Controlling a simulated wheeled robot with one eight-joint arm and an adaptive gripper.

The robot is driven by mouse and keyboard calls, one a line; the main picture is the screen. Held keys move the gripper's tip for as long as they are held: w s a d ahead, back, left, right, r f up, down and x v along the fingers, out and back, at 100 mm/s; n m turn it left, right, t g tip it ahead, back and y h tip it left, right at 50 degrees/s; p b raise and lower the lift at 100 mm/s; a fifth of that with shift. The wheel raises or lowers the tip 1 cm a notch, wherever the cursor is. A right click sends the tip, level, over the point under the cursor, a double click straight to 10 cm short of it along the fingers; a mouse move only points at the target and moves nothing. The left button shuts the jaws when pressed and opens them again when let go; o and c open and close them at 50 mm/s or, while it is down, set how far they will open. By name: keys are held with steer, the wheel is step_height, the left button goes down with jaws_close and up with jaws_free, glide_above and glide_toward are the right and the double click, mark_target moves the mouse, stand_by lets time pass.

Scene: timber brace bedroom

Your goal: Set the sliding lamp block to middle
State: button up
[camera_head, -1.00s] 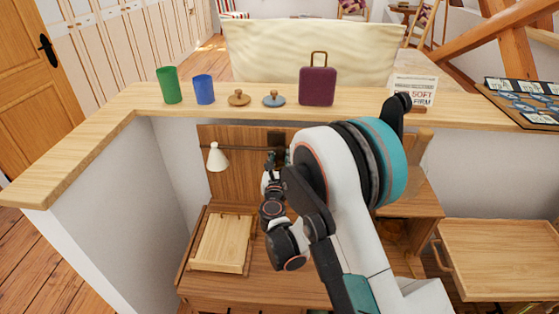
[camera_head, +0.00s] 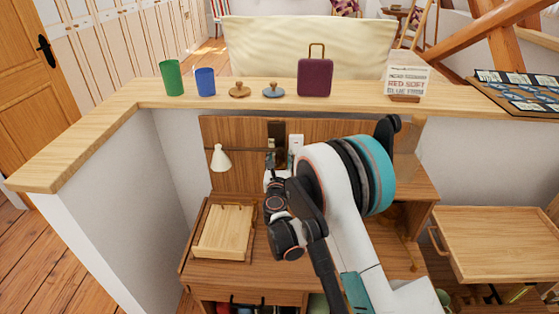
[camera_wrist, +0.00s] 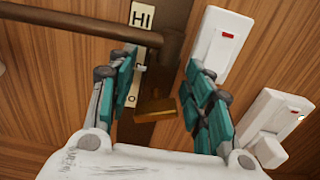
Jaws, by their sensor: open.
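My gripper (camera_wrist: 160,60) is open, its teal-padded fingers pointing at a wooden back panel. A brass-coloured block (camera_wrist: 155,105), which looks like the sliding block, shows in the gap between the fingers. I cannot tell whether the fingers touch it. A dark vertical strip behind it carries a "HI" label (camera_wrist: 142,15) at the top; lower lettering is partly hidden by the left finger. In the head view, a white lamp (camera_head: 219,158) hangs at the left of the panel. My gripper (camera_head: 277,165) is before the dark strip (camera_head: 276,130), and the block is not clear there.
A dark rod (camera_wrist: 75,30) crosses left of the strip. White switches, one upper (camera_wrist: 220,42) and one lower (camera_wrist: 272,125), sit close to the right finger. A wooden tray (camera_head: 224,232) rests on the desk. The ledge above holds cups, lids and a purple case (camera_head: 315,78).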

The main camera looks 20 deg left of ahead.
steer(key=v, duration=0.7)
steer(key=shift+s, duration=0.25)
